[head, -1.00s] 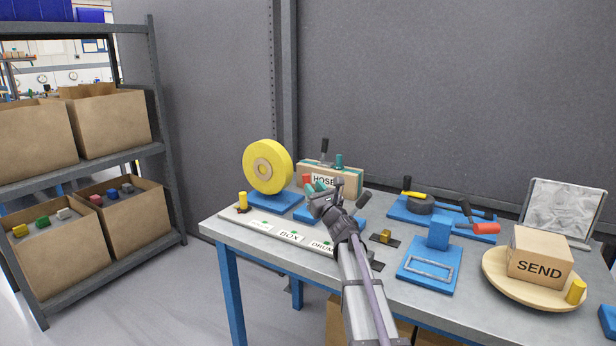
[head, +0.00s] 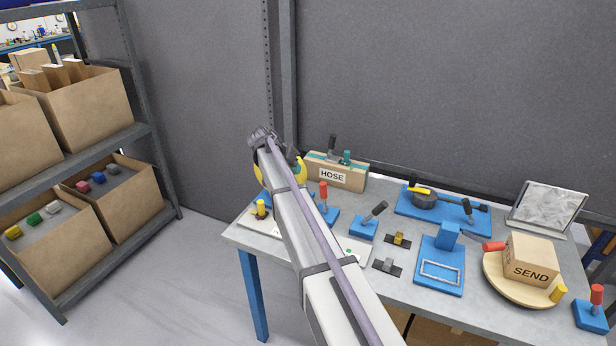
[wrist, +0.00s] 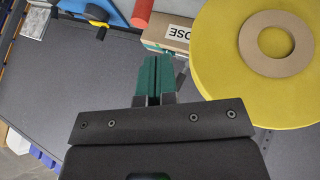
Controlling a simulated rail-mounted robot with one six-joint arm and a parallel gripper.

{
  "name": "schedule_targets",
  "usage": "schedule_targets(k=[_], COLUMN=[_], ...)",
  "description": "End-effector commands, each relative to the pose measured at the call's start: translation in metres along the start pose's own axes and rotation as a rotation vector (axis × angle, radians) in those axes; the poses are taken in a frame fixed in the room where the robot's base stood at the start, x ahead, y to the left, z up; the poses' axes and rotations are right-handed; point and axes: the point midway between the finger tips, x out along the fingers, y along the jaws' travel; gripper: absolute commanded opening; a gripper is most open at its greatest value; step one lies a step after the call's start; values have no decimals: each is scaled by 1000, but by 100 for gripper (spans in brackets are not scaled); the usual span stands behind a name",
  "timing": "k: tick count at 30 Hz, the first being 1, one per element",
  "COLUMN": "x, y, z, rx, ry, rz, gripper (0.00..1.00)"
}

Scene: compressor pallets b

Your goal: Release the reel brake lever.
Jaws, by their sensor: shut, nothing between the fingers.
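The yellow reel (head: 299,173) stands at the table's left, mostly hidden behind my arm in the head view. In the wrist view the reel (wrist: 225,65) fills the upper right, with a tan hub. A red-handled lever (head: 323,190) stands roughly upright on a blue base just right of the reel. Its red handle (wrist: 142,13) also shows at the wrist view's top. A black-handled lever (head: 376,211) leans right on another blue base. No label shows which is the brake lever. My gripper (wrist: 152,60) has its green fingers shut and empty, beside the reel and apart from the red handle.
A HOSE box (head: 333,176) stands behind the levers. A blue fixture (head: 440,265), small latches (head: 398,239) and a SEND box (head: 530,258) on a round board occupy the table's middle and right. Another red lever (head: 596,297) stands far right. A shelf with cartons is left.

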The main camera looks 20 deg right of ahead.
Motion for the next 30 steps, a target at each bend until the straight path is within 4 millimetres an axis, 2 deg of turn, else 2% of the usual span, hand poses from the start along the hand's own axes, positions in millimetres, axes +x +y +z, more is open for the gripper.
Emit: schedule_targets(k=[5, 8, 11, 18, 22, 30], x=[3, 11, 26, 76, 95, 100], y=[2, 0, -1, -2, -1, 2], z=[2, 3, 5, 7, 6, 3], rx=[-11, -9, -8, -8, -8, -9], ry=[-11, -11, -11, -11, -11, -11], rz=[8, 7, 6, 5, 5, 4], gripper=[0, 0, 0, 0, 0, 0])
